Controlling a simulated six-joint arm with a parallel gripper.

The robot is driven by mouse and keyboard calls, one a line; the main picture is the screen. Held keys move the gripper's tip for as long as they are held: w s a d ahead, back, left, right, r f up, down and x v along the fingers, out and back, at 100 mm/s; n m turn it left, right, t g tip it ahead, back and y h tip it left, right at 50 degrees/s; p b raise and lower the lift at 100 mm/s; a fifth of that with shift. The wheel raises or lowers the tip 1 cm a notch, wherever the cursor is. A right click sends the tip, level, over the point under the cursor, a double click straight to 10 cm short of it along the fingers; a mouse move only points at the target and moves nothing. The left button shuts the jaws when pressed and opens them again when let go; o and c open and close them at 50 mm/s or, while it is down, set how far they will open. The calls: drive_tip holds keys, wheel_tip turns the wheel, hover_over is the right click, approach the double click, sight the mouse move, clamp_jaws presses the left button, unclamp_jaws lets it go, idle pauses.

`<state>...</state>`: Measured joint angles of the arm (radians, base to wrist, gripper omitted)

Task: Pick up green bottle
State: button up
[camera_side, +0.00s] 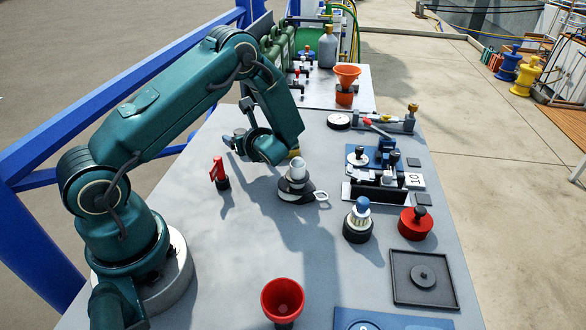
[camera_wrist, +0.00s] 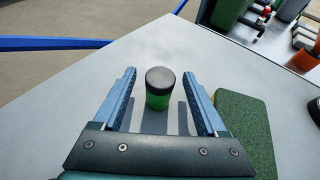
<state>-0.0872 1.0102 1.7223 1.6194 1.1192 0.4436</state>
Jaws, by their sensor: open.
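The green bottle (camera_wrist: 158,100) stands upright on the grey table in the wrist view, with a dark grey cap on top. My gripper (camera_wrist: 160,77) is open, with one blue finger to the left of the bottle and one to the right. The bottle is between the fingers, with a visible gap on both sides. In the side view, my gripper (camera_side: 236,142) is low over the left part of the table, and I cannot make out the bottle there.
A green rough-topped block (camera_wrist: 245,125) lies close to the right finger. In the side view, a red-handled item (camera_side: 219,175), a dark stand with a white cup (camera_side: 297,178) and a red cup (camera_side: 283,298) stand nearby. A blue rail (camera_wrist: 50,43) runs beyond the table's edge.

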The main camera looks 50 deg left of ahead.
sight(237, 133)
drive_tip(key=shift+x, duration=1.75)
clamp_jaws()
drive_tip(key=shift+r, duration=0.1)
